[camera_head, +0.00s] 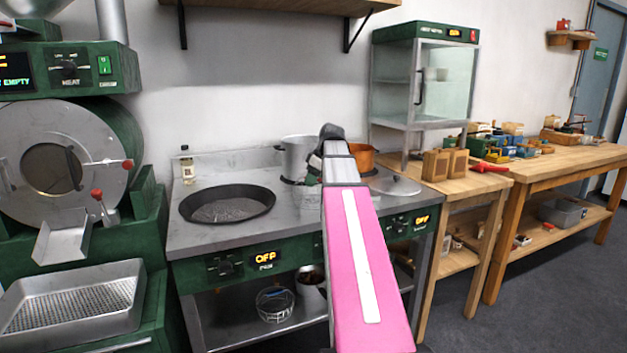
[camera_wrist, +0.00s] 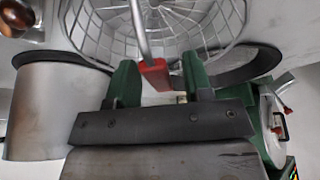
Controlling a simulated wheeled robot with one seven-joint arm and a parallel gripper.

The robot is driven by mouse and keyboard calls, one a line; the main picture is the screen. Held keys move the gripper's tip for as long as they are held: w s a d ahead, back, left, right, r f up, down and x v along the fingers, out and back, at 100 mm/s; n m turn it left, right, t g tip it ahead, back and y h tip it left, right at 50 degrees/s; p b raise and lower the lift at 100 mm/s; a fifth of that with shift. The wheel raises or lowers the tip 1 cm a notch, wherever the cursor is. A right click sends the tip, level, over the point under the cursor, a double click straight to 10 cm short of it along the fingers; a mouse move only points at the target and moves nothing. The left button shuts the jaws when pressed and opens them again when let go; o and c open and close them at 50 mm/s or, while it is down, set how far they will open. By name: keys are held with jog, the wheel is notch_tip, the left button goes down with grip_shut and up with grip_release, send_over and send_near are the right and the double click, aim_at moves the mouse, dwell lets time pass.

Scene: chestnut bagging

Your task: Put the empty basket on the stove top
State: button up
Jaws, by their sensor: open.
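The wire basket (camera_wrist: 95,28) fills the top of the wrist view, with a bare metal handle ending in a red grip (camera_wrist: 156,74). No contents show in its visible part. In the head view the basket (camera_head: 308,200) shows as pale mesh on the stove top (camera_head: 240,240), partly hidden by my arm. My gripper (camera_wrist: 158,82) is open, with its green fingers on either side of the red grip; I cannot tell whether they touch it. In the head view my arm hides most of the gripper.
A wide dark pan (camera_head: 228,206) lies left on the stove. A steel pot (camera_head: 297,157), a copper pot (camera_head: 362,158) and a lid (camera_head: 396,185) are at the back and right. Another wire basket (camera_head: 275,304) stands on the lower shelf. A green roaster (camera_head: 60,165) is at left.

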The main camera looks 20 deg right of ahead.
jog(key=v, duration=1.2)
jog(key=shift+r, duration=0.1)
